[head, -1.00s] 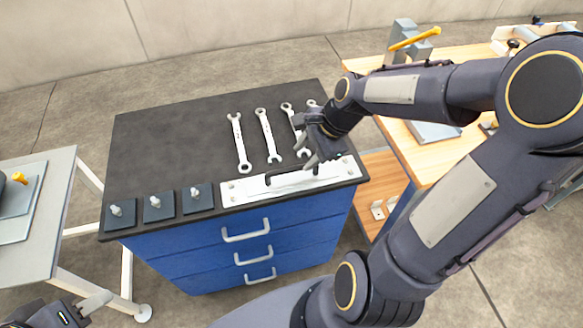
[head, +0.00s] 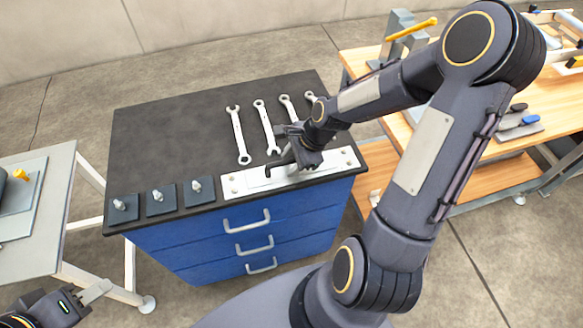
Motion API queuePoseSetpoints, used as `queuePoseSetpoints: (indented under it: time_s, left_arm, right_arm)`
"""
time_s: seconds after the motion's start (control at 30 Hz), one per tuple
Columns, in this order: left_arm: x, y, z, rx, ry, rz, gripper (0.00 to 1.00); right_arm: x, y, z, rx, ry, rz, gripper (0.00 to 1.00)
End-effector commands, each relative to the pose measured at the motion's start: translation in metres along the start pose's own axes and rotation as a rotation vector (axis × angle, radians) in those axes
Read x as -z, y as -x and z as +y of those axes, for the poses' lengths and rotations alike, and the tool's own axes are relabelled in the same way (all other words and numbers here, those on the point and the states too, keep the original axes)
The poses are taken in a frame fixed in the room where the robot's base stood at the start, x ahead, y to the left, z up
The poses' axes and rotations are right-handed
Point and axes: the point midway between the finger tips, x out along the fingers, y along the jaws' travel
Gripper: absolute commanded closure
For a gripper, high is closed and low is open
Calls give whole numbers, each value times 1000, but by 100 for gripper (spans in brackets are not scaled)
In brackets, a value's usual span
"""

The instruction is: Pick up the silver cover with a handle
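The silver cover (head: 244,182), a long flat plate with bolts near its ends and a dark handle (head: 274,167), lies along the front right edge of the dark cabinet top. My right gripper (head: 291,160) is low over the middle of the cover, at the handle. The gripper and wrist hide part of the handle, so I cannot tell whether the fingers are closed around it. The cover looks flat on the top. My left gripper (head: 100,290) is at the lower left, away from the cover; its fingertip gap is not clear.
Several wrenches (head: 238,135) lie behind the cover. Three dark blocks with silver knobs (head: 161,199) stand to its left. The blue drawer cabinet (head: 200,245) is below. A grey table (head: 35,245) is at the left, a wooden workbench (head: 480,165) at the right. The back left of the top is clear.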

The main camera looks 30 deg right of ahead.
Motion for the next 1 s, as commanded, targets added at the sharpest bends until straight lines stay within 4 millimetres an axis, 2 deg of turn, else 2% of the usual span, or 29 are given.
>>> queuePoseSetpoints:
  time_s: [0.47, 0.8, 1.0]
  left_arm:
    - [-2, -4, -2, 0, 0, 0, 64]
    - [-2, -3, -2, 0, 0, 0, 64]
    - [-2, -3, -2, 0, 0, 0, 64]
  right_arm:
    - [2, -4, 1, 0, 0, 0, 61]
    - [2, -3, 1, -1, 0, 0, 100]
    - [2, -4, 1, -2, 0, 0, 100]
